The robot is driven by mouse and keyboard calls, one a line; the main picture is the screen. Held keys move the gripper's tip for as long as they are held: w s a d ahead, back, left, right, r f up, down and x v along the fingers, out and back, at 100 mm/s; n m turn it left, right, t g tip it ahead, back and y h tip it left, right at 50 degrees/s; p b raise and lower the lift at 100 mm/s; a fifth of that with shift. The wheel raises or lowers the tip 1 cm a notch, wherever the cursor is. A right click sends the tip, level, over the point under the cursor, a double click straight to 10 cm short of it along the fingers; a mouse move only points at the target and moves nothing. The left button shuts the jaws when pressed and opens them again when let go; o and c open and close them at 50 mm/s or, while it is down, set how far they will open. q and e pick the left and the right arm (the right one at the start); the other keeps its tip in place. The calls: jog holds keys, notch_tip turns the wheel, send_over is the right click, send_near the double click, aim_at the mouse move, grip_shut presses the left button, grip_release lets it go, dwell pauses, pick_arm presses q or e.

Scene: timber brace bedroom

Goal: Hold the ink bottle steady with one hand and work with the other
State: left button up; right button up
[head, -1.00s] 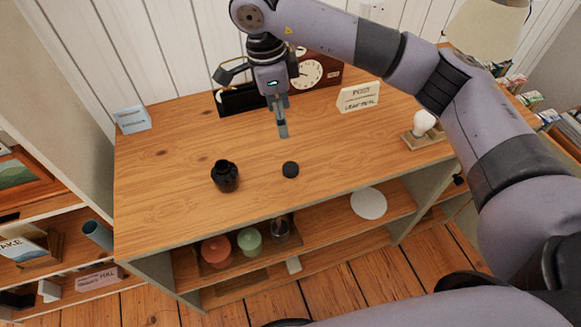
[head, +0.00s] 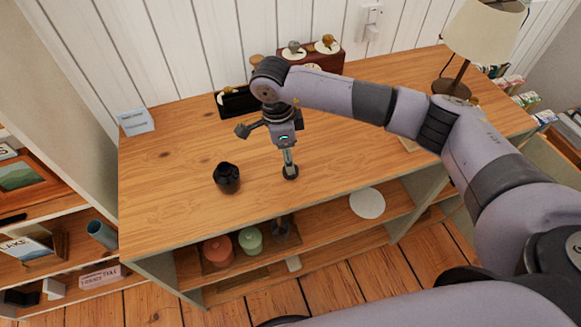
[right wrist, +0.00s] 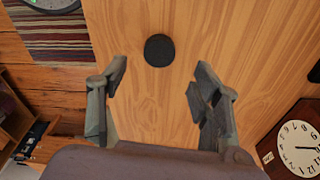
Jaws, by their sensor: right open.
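The dark ink bottle (head: 227,178) stands upright on the wooden cabinet top, left of my right gripper in the head view. A small round black cap (right wrist: 159,50) lies flat on the wood; in the head view it shows at the fingertips (head: 290,174). My right gripper (head: 289,163) points down above the cap. In the right wrist view its fingers (right wrist: 158,80) are spread with nothing between them, and the cap lies just beyond the tips. My left gripper is not in view, and nothing holds the bottle.
A black tray (head: 236,103), a wooden clock (right wrist: 298,147) and a small card (head: 136,122) stand towards the back. A lamp (head: 484,30) stands at the right. A lower shelf holds red and green jars (head: 250,240). Wood around the bottle is clear.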

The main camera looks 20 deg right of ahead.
jog(key=shift+f, duration=0.15)
jog(key=f, duration=0.1)
jog(key=f+p, duration=0.1)
jog(key=f, duration=0.2)
jog(key=shift+s+d+p, duration=0.15)
jog(key=shift+d+p, duration=0.1)
jog(key=shift+p, duration=0.1)
jog(key=shift+f, duration=0.55)
jog(key=shift+c, duration=0.4)
jog(key=c, duration=0.7)
